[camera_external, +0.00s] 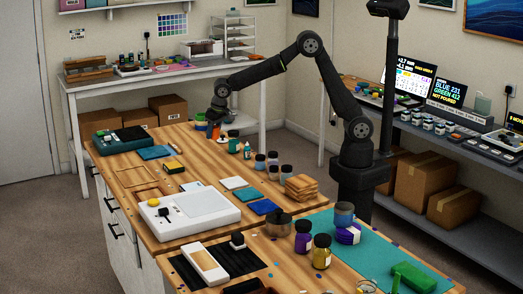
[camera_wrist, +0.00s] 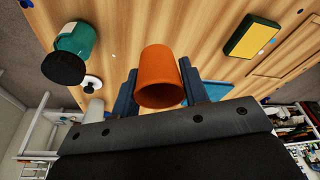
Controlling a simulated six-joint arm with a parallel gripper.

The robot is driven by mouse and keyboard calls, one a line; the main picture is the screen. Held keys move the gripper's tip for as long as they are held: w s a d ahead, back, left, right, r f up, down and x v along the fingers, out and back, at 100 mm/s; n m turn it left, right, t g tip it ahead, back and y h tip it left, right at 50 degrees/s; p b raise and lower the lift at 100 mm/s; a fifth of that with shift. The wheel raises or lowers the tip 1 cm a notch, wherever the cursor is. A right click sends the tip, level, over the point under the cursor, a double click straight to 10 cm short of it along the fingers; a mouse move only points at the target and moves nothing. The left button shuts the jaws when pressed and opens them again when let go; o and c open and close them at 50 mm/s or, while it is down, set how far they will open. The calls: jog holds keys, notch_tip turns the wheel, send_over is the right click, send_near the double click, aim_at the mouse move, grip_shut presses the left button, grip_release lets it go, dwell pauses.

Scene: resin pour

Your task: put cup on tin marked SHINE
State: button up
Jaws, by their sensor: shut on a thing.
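An orange cup (camera_wrist: 162,72) sits between the two fingers of my gripper (camera_wrist: 160,88) in the wrist view. The gripper is shut on it. In the external view, my gripper (camera_external: 217,118) is at the far end of the wooden bench, with the orange cup (camera_external: 216,133) just below it. I cannot tell whether the cup touches the bench. I cannot read the word SHINE on anything, so I cannot tell which container is that tin.
A green jar with a black lid (camera_wrist: 75,45) and a small white-capped bottle (camera_wrist: 92,82) stand left of the cup in the wrist view. A yellow-topped dark block (camera_wrist: 250,38) lies to the right. Jars and coasters (camera_external: 233,183) occupy the bench nearer the external camera.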

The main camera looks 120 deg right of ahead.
jog(key=w+a+r+n+t+y, duration=0.1)
jog(key=w+a+r+n, duration=0.15)
jog(key=a, duration=1.05)
jog(key=w+a+r+n, duration=0.2)
jog(key=a+n, duration=0.1)
jog(key=a, duration=1)
jog(key=w+a+r+n+t+y, duration=0.1)
jog(key=w+a+r+n, duration=0.15)
jog(key=a, duration=1.05)
jog(key=s+a+r+n, duration=0.1)
jog(key=s+a+n, duration=0.15)
jog(key=a, duration=0.45)
jog(key=s+a+r+n, duration=0.1)
jog(key=s+a, duration=0.2)
jog(key=a, duration=0.5)
jog(key=n+y, duration=0.1)
jog(key=n, duration=0.3)
send_over(342, 209)
jog(key=d, duration=0.1)
jog(key=shift+m, duration=0.25)
jog(key=f, duration=0.2)
jog(key=s+f, duration=0.1)
jog(key=f, duration=0.1)
jog(key=shift+d+f, duration=0.15)
jog(key=shift+d, duration=0.05)
jog(key=shift+a+f, duration=0.3)
jog(key=shift+a, duration=0.15)
jog(key=shift+f, duration=1.95)
jog(key=shift+f, duration=0.15)
